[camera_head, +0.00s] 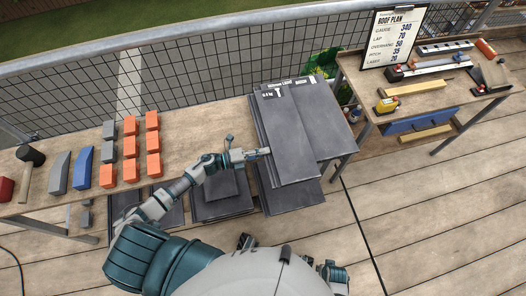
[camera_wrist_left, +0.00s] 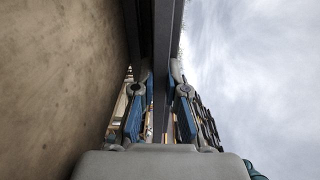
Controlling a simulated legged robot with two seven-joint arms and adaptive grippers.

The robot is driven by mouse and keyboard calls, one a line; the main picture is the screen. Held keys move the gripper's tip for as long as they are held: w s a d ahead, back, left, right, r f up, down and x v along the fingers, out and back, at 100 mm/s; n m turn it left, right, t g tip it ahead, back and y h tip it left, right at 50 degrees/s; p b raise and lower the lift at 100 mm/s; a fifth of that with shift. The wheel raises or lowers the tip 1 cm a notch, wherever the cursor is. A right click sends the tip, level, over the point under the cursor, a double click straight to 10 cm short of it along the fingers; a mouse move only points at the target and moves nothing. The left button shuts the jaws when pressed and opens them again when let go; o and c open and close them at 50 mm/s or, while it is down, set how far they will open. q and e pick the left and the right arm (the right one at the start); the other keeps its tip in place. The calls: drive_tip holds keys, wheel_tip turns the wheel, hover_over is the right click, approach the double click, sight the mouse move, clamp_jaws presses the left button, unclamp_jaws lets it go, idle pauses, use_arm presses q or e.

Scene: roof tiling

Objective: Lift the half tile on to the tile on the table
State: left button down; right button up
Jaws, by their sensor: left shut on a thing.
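The half tile (camera_head: 289,146) is a narrow dark grey slab on the upper left of the tile stack on the table. A wider dark grey tile (camera_head: 327,118) lies beside it on the right; whether their edges overlap is hard to tell. My left gripper (camera_head: 264,152) is at the half tile's left edge, shut on it. In the left wrist view my left gripper's two blue-grey fingers (camera_wrist_left: 160,105) stand on either side of the dark slab edge (camera_wrist_left: 162,50). The gap under the half tile cannot be judged. My right gripper is not clearly visible.
The wooden table (camera_head: 192,125) carries orange blocks (camera_head: 130,145), grey pieces (camera_head: 60,170) and a mallet (camera_head: 30,160) on the left. More dark tiles (camera_head: 222,195) are stacked below. A side bench (camera_head: 430,100) with tools and a roof plan board (camera_head: 393,37) stands right. A mesh fence runs behind.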

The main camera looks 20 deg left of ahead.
use_arm(q)
drive_tip(key=shift+f, duration=0.1)
drive_tip(key=c, duration=1.1)
unclamp_jaws()
drive_tip(key=shift+c, duration=0.2)
drive_tip(key=shift+s+f, duration=0.1)
drive_tip(key=shift+v, duration=3.7)
wheel_tip(320, 180, up, 5)
drive_tip(key=p, duration=0.4)
drive_tip(key=shift+p, duration=0.4)
